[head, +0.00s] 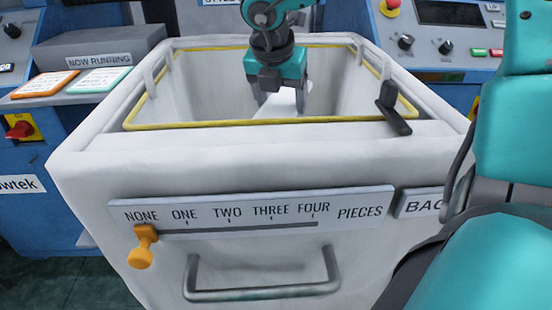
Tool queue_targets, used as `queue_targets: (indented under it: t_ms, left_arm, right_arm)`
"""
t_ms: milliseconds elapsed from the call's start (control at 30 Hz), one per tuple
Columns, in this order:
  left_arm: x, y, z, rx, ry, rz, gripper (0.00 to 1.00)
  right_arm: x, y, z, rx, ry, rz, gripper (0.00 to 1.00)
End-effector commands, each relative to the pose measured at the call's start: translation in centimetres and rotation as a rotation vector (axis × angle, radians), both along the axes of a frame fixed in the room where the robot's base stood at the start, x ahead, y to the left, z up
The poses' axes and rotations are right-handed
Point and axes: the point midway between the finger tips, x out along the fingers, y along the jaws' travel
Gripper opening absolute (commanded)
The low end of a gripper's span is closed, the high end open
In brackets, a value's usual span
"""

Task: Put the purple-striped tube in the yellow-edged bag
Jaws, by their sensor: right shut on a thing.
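The yellow-edged bag (208,124) hangs open inside a large white bin, its yellow rim running around the mouth. My right gripper (281,97) points down in the mouth of the bag, near the middle. It is shut on a white piece (284,111), which shows between and below the fingers. No purple stripe shows on this piece, so I cannot tell whether it is the purple-striped tube. The bag's floor is hidden behind the front rim. My left gripper is not in view.
The white bin (110,172) has a front handle (262,293) and a slider (143,246) at NONE on a piece scale. A black lever (393,110) stands at the right rim. Blue machine panels with knobs stand behind and beside the bin.

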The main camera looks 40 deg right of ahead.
Motion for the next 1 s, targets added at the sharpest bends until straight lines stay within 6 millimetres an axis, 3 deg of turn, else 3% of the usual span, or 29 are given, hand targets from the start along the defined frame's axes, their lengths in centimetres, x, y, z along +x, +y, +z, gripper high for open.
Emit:
queue_targets:
  t_ms: [33, 100, 400, 667, 833, 1000]
  left_arm:
    - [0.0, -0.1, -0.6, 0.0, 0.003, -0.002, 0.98]
    - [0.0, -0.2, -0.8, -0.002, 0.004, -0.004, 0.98]
    - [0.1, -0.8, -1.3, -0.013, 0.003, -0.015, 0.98]
    - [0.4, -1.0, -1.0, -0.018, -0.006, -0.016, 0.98]
    - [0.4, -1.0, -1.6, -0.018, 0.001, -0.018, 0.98]
    - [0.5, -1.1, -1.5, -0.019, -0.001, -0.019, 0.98]
  right_arm:
    - [-0.1, 0.0, -1.9, 0.0, 0.007, 0.0, 0.45]
    - [-0.1, 0.0, -3.8, 0.001, 0.007, 0.001, 0.45]
    - [-0.1, -0.1, -11.1, -0.001, 0.006, 0.0, 0.45]
    - [-0.1, -0.1, -13.5, -0.001, 0.001, 0.001, 0.45]
    - [-0.1, -0.1, -16.2, -0.002, 0.003, 0.001, 0.45]
    - [0.0, -0.1, -17.0, 0.0, 0.0, 0.001, 0.45]
